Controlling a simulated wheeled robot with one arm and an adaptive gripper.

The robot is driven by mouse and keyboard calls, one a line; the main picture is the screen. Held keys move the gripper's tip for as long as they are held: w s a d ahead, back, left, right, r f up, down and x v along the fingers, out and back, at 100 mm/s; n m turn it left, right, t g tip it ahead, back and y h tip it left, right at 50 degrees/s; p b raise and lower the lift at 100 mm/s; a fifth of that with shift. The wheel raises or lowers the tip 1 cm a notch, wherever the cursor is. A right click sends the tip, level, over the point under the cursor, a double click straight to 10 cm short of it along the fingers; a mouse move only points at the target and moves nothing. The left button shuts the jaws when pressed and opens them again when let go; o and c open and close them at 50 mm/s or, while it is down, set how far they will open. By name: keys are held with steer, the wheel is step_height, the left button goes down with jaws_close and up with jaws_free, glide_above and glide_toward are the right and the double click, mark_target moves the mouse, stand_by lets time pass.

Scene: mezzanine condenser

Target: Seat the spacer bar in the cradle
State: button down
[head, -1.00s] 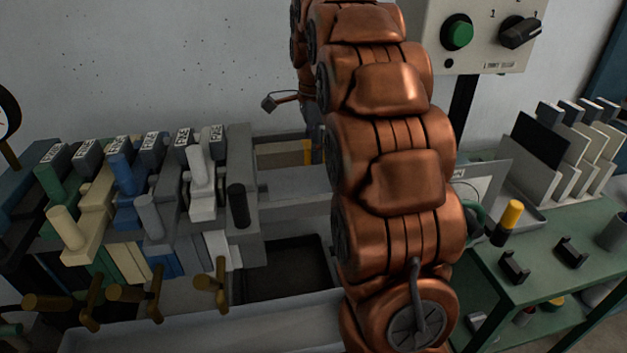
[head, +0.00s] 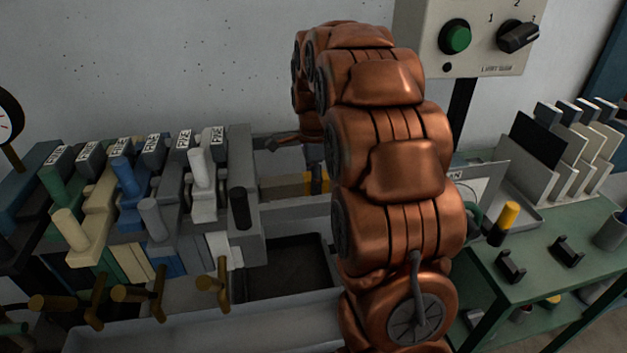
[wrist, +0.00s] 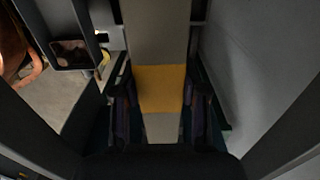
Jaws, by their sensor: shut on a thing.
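The spacer bar is a long grey-beige bar with a yellow band (wrist: 160,88), seen running up and down the wrist view. My gripper (wrist: 160,103) is shut on it at the yellow band, one dark finger on each side. In the head view a brownish bar (head: 284,187) with a yellow band (head: 316,182) lies level behind the grey end block; its right end is hidden by my copper arm. My gripper is mostly hidden there. I cannot tell for sure which part is the cradle; two black notched blocks (head: 511,266) (head: 567,250) stand on the green bench.
A row of coloured plates with handles (head: 150,215) stands left of the bar. A dark tray (head: 285,268) lies below it. The green bench (head: 545,275) at right holds a yellow-topped tool (head: 508,216) and racked panels (head: 575,150). A switch box (head: 475,38) hangs above.

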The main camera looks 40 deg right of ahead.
steer(key=shift+f, duration=0.3)
steer(key=shift+f, duration=0.1)
steer(key=c, duration=0.6)
jaws_free()
steer(key=shift+r+b, duration=1.15)
steer(key=shift+r, duration=4.95)
